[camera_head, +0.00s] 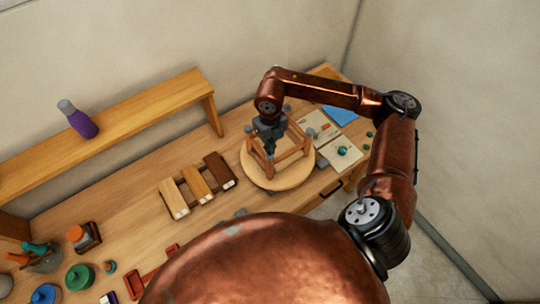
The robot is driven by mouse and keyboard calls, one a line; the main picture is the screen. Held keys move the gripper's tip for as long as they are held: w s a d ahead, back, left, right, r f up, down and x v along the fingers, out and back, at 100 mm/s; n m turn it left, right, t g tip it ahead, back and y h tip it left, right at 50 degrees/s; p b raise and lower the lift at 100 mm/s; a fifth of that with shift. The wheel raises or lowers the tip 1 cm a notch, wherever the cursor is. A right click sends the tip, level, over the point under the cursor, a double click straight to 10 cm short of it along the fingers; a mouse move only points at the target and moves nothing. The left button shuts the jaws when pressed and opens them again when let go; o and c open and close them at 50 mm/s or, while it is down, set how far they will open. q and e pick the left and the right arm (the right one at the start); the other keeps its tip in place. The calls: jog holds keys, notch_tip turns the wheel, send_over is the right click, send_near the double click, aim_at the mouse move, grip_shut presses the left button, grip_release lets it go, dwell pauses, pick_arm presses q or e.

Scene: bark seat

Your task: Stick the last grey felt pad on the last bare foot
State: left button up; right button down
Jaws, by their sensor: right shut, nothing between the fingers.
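A small wooden stool frame (291,160) stands with its legs up on a round wooden board (252,172) on the bench. Grey tips show on the left foot (249,128), the back foot (286,108) and the right foot (309,131). My right gripper (269,146) points down at the near foot and is shut, with nothing seen in it. It covers the top of that foot, so I cannot tell whether a pad is there. No loose felt pad can be made out. My left gripper is out of view.
Wooden blocks (198,184) lie left of the board. Sheets (337,153) and a blue sheet (341,115) lie to its right. A raised shelf (140,115) holds a purple bottle (80,122). Jars and a green lid (79,277) crowd the lower left.

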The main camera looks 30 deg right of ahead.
jog(key=shift+f+b, duration=0.95)
jog(key=shift+f, duration=0.1)
dwell(1.0)
jog(key=shift+s+f, duration=0.15)
dwell(1.0)
jog(key=shift+r+p, duration=0.3)
jog(key=shift+r, duration=0.65)
jog(key=shift+r+p, duration=0.7)
jog(key=shift+r, duration=1.45)
